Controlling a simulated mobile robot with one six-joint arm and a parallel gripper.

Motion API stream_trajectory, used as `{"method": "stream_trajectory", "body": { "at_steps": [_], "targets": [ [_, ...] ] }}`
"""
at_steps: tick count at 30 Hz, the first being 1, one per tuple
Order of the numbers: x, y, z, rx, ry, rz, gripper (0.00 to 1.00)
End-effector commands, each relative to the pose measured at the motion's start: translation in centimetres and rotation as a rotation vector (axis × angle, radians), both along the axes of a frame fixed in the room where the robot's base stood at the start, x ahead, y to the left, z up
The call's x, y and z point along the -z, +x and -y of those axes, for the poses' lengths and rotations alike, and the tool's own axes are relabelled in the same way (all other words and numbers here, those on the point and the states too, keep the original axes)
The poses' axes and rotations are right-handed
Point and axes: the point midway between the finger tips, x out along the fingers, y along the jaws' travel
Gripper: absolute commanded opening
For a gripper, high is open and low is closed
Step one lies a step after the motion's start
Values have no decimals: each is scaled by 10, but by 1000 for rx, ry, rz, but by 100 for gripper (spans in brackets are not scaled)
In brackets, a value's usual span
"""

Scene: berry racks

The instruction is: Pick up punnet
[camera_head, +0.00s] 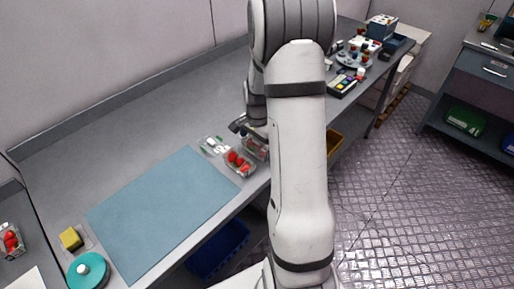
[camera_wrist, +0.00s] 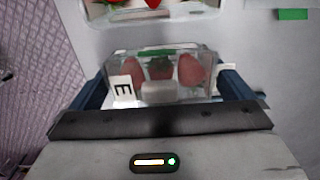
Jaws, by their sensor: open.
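A clear punnet with a few red strawberries (camera_wrist: 190,72) and a white label marked "E" stands between the fingers of my gripper (camera_wrist: 163,80) in the wrist view. One blue finger is on each side of it, and the jaws are open. I cannot tell whether the fingers touch its walls. In the head view my gripper (camera_head: 246,127) is low over the bench, and a punnet (camera_head: 257,148) beside it is partly hidden by my arm. Another strawberry punnet (camera_head: 238,164) sits close by. A clear container with pale contents (camera_head: 212,146) lies to its left.
A blue mat (camera_head: 165,212) covers the front of the grey bench (camera_head: 130,125). A yellow block (camera_head: 71,238) and a teal round object (camera_head: 88,270) are at lower left. A keypad device (camera_head: 342,84) and boxes stand at the far right end. The bench behind the mat is clear.

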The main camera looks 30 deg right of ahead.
Motion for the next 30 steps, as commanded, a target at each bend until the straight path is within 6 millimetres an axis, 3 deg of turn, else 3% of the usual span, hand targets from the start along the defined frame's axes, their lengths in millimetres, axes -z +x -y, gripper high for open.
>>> {"method": "stream_trajectory", "body": {
  "at_steps": [5,17,25,30],
  "targets": [
    [0,0,0,-1,0,0,98],
    [0,0,-1,-2,0,1,66],
    [-4,1,-1,-2,-1,3,66],
    [-29,2,-1,-3,-2,7,66]
  ]
}}
